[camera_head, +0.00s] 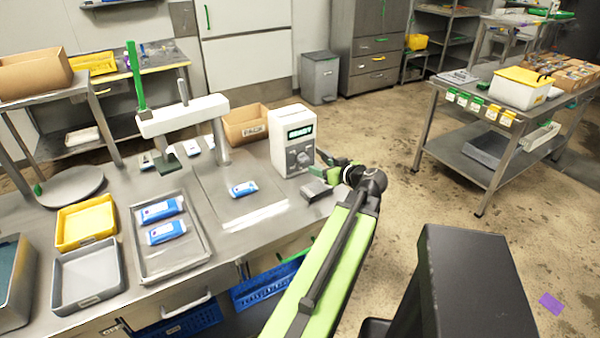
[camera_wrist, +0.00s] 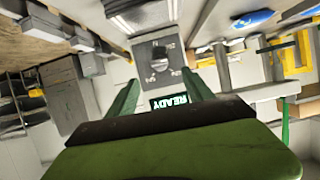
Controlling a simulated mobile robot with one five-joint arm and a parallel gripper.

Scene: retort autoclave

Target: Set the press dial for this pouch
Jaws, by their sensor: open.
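The white control box (camera_head: 290,142) stands on the steel bench, with a lit green display (camera_head: 300,132) and a round dial (camera_head: 303,158) below it. In the head view, my gripper (camera_head: 330,176) is at the box's right front. A blue and white pouch (camera_head: 243,189) lies flat on the press plate (camera_head: 215,184). The dial's setting is too small to read.
The press frame (camera_head: 182,115) with its green lever (camera_head: 135,80) stands left of the box. A steel tray (camera_head: 155,265) holds two more pouches. Yellow (camera_head: 62,243) and grey (camera_head: 65,300) bins stand left of it. A cardboard box (camera_head: 240,140) is behind.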

